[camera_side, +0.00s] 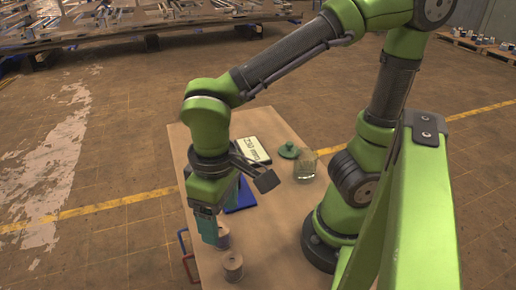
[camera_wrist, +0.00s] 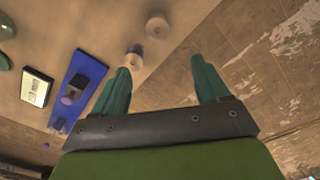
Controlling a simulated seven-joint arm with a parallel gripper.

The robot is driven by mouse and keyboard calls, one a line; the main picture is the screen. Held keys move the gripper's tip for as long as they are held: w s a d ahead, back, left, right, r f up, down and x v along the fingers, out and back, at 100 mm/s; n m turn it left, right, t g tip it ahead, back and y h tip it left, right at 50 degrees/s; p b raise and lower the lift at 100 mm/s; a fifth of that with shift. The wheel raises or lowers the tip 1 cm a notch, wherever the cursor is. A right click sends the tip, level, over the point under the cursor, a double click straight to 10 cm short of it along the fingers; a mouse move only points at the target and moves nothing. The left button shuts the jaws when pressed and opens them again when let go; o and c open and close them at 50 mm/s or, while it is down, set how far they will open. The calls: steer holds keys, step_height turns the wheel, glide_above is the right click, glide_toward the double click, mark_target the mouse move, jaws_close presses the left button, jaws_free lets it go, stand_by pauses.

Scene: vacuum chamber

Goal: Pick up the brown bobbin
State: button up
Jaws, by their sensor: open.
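Two small bobbins stand near the front end of the table. One bobbin (camera_side: 232,266) is tan-brown and nearest the front; it also shows in the wrist view (camera_wrist: 158,27). The other bobbin (camera_side: 223,240) is greyer and partly behind my gripper; it shows near my left fingertip in the wrist view (camera_wrist: 133,58). I cannot tell for sure which is the brown one. My gripper (camera_side: 209,240) points down beside the greyer bobbin, with its green fingers spread and nothing between them. It also shows in the wrist view (camera_wrist: 160,64).
A blue tray (camera_wrist: 66,112) bears a dark block and a purplish piece. Behind it are a scale with a display (camera_side: 252,150), a glass jar (camera_side: 305,168) and a green lid (camera_side: 288,151). Red and blue handles (camera_side: 184,242) stick out at the table's left edge.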

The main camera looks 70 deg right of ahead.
mark_target(230, 260)
steer(key=shift+m, duration=0.3)
steer(key=f, duration=1.1)
steer(key=shift+s+d+f, duration=0.1)
steer(key=shift+d+f, duration=0.1)
steer(key=shift+s+a+f, duration=0.1)
steer(key=shift+s+f, duration=0.05)
steer(key=shift+f, duration=1.15)
steer(key=shift+s+f, duration=0.1)
steer(key=shift+f, duration=1.2)
steer(key=c, duration=1)
